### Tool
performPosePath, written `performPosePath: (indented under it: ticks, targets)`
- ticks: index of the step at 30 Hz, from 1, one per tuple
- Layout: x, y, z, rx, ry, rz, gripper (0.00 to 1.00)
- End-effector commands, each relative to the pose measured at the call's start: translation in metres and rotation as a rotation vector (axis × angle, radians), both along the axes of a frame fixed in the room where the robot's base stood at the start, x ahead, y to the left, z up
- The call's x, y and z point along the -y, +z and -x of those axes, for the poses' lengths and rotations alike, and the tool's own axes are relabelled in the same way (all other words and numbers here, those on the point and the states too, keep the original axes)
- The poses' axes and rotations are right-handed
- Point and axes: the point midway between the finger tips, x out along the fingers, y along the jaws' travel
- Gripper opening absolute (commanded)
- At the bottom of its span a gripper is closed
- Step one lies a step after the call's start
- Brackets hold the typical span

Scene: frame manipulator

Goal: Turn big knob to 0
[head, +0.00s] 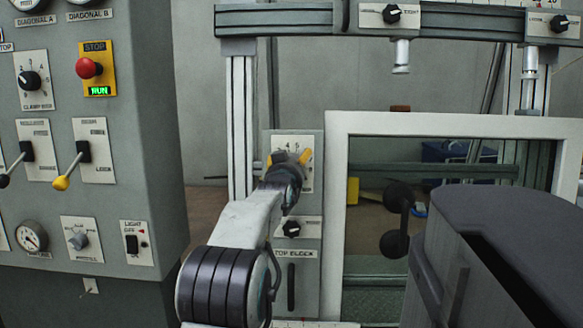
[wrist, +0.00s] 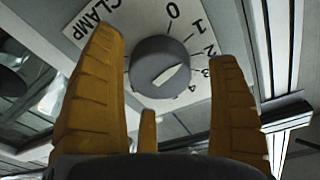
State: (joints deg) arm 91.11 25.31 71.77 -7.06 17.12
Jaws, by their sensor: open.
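The big grey knob (wrist: 158,65) shows in the wrist view on a white dial plate (wrist: 205,25) marked CLAMP, with 0, 1, 2, 3 and 4 around it. Its white pointer line slants between lower left and upper right, with the upper end toward the 2 and away from the 0. My gripper (wrist: 167,50) is open, with one yellow finger on each side of the knob. I cannot tell whether either finger touches it. In the head view my gripper (head: 289,156) is in front of the dial plate (head: 292,142) and hides the knob.
A smaller black knob (head: 292,229) is just below the dial, above a STOP BLOCK label. A white-framed window (head: 338,220) stands close on the right. A grey control cabinet (head: 150,100) with a red stop button (head: 88,67) and levers is on the left.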

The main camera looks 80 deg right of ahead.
Motion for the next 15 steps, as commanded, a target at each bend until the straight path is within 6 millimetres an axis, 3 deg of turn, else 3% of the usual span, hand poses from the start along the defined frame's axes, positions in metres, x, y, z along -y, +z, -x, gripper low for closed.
performPosePath:
  ticks: [6,15]
  targets:
    - [-0.0001,0.0,0.0,0.0,0.0,0.0,0.81]
    - [-0.0002,0.0001,0.0,0.0,0.0,0.0,0.54]
